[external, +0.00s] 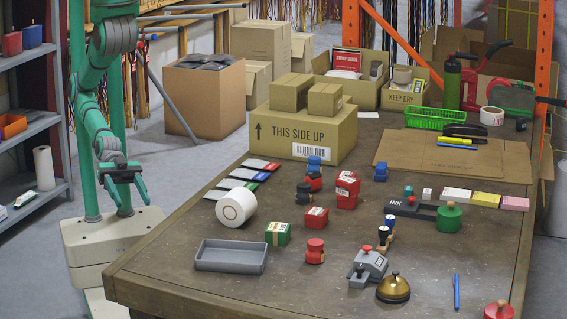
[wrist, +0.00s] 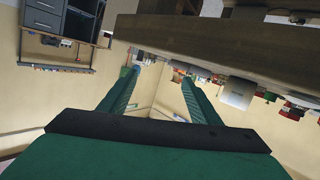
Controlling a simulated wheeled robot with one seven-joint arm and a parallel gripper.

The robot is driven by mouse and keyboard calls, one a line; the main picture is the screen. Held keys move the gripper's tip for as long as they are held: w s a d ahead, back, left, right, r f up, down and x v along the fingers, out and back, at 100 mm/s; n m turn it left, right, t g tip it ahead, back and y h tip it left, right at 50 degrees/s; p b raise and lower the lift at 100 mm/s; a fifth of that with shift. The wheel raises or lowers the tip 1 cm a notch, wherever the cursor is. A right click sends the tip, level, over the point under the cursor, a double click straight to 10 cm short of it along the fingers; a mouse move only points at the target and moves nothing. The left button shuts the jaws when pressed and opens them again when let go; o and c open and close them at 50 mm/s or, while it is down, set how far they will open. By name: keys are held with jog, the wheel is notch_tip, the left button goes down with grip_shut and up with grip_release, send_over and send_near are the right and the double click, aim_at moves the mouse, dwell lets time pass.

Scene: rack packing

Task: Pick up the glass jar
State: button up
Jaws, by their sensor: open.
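I cannot make out a clear glass jar in either view. My gripper (external: 131,196) hangs beside the table's left side, well apart from everything on the tabletop. In the wrist view my gripper (wrist: 156,77) has its two green fingers spread, with nothing between them. The wooden table (external: 160,279) carries many small items. Several small red and blue pieces stand near its middle, among them a red one (external: 315,251) and a blue one (external: 381,172). A dark green bottle (external: 452,85) stands at the back right.
A grey tray (external: 231,256), a white tape roll (external: 236,206) and a brass bell (external: 393,288) lie toward the table's front. A large cardboard box (external: 305,136) blocks the back left. Grey shelves (external: 35,126) stand left of my arm.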

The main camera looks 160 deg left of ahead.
jog(key=w+d+r+m+t+h, duration=0.1)
jog(key=w+r, duration=0.2)
jog(key=w, duration=0.9)
jog(key=w+d+r+h, duration=0.1)
jog(key=w+r+h, duration=0.15)
jog(key=w, duration=0.95)
jog(key=w+a+r+m+g+h, duration=0.1)
jog(key=w+a+r+m+h, duration=0.1)
jog(key=w+a+r+m, duration=0.4)
jog(key=w+a+r+m+g+h, duration=0.1)
jog(key=w+r+m+g+h, duration=0.1)
jog(key=w+m, duration=0.35)
jog(key=m+g+y, duration=0.5)
jog(key=g+y, duration=0.2)
jog(key=g, duration=0.6)
send_near(304, 185)
jog(key=shift+d+f+h, duration=0.1)
jog(key=shift+h, duration=0.15)
jog(key=shift+s+f, duration=0.15)
jog(key=shift+s, duration=0.2)
jog(key=f, duration=0.5)
jog(key=shift+a, duration=0.2)
jog(key=shift+w+a+f, duration=0.1)
jog(key=shift+w+f, duration=0.15)
jog(key=shift+f, duration=1.1)
jog(key=shift+w+f, duration=0.2)
jog(key=shift+f, duration=1.15)
jog(key=c, duration=1.2)
